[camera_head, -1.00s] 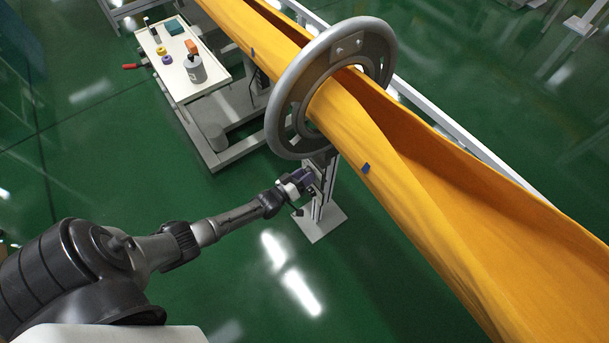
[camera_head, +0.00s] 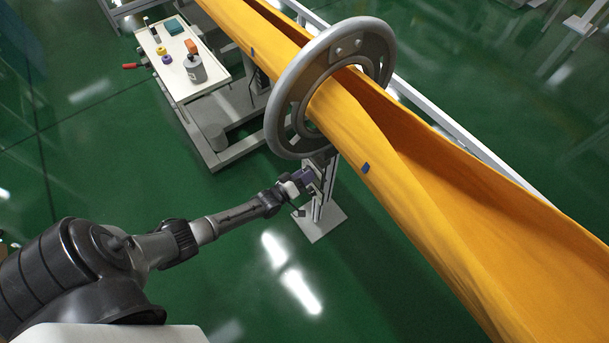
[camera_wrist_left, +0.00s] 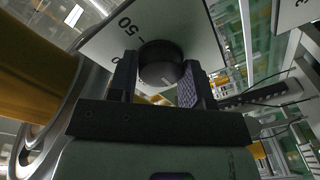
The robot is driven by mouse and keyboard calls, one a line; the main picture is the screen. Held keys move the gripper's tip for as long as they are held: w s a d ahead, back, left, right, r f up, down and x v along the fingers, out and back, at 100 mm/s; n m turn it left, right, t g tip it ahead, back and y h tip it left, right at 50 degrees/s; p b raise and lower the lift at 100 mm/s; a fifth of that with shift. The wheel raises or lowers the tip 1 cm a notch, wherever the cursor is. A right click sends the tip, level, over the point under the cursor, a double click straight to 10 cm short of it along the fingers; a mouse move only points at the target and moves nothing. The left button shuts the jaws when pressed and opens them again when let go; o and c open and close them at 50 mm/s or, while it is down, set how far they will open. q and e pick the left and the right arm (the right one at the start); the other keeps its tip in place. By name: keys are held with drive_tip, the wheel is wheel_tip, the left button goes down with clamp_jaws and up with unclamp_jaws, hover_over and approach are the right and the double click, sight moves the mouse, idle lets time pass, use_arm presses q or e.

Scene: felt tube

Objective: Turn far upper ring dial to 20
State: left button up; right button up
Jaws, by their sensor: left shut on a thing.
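In the left wrist view a round black dial (camera_wrist_left: 160,65) sits on a white plate (camera_wrist_left: 190,22) with printed marks, among them "50". My left gripper (camera_wrist_left: 158,80) is shut on the dial, one finger on each side of it. The dial's pointer and the value it shows cannot be made out. In the head view my left gripper (camera_head: 308,178) is at the post below the big grey ring (camera_head: 283,128); the dial itself is hidden there. My right gripper is not in view.
The yellow felt tube (camera_head: 420,200) runs through the ring from upper left to lower right. A cart (camera_head: 205,88) with bottles and small items stands at upper left. Another plate with a printed "3" (camera_wrist_left: 295,10) shows at the upper right of the wrist view. Green floor is clear below.

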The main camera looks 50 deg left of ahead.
use_arm(q)
drive_tip(key=o, duration=0.9)
drive_tip(key=shift+s+a+p, duration=0.15)
drive_tip(key=shift+s+p, duration=1.7)
drive_tip(key=shift+s, duration=5.1)
